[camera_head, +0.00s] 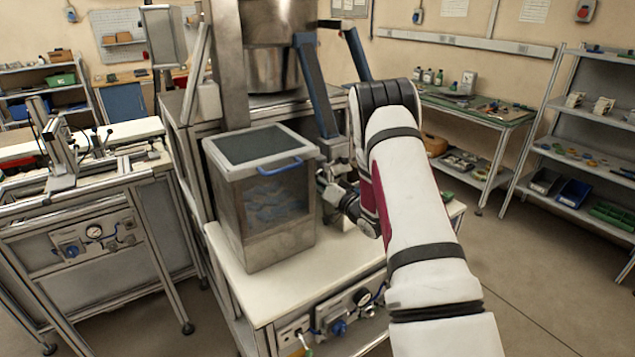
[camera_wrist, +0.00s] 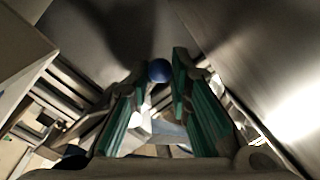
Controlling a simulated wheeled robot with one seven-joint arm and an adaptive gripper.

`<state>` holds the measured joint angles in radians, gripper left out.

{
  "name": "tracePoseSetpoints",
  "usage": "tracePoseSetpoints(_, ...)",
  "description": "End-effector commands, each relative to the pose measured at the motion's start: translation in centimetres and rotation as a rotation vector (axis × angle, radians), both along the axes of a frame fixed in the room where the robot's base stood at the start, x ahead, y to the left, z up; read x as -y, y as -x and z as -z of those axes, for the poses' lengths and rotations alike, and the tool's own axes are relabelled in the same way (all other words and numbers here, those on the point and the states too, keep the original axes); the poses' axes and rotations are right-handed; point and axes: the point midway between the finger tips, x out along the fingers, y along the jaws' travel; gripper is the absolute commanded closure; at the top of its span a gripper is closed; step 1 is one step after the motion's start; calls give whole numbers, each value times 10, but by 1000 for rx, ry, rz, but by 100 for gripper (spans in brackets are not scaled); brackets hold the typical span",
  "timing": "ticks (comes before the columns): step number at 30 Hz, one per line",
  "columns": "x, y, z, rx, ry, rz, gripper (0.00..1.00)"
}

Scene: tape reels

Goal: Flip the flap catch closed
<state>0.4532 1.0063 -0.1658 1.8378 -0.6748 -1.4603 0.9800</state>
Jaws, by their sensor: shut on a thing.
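In the wrist view, a round blue knob (camera_wrist: 158,70) sits between the two fingertips of my gripper (camera_wrist: 159,82). The green-padded fingers are closed in on it from both sides. I take the knob to be part of the flap catch; the rest of the catch is hidden behind the fingers. In the head view, my gripper (camera_head: 330,180) is just right of the metal bin and under a blue sloping bar. The knob and catch cannot be made out there.
The metal bin (camera_head: 262,224) with a dark top, blue handle (camera_head: 280,166) and window stands on a white-topped bench (camera_head: 250,280). A tall metal machine (camera_head: 276,60) rises behind. Shelving (camera_head: 590,150) is at right; floor between is clear.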

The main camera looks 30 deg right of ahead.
Motion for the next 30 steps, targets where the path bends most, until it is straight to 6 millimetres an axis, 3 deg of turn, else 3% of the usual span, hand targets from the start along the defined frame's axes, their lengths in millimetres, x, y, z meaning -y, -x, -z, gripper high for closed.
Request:
tracePoseSetpoints(10,-3,0,-10,-2,-153,-2,100)
tracePoseSetpoints(26,-3,-1,-11,-3,-180,-2,100)
tracePoseSetpoints(27,-3,-1,-11,-3,-180,-2,75)
tracePoseSetpoints(29,-3,-1,-11,-4,-180,-2,61)
tracePoseSetpoints(30,-3,-1,-11,-4,-180,-2,61)
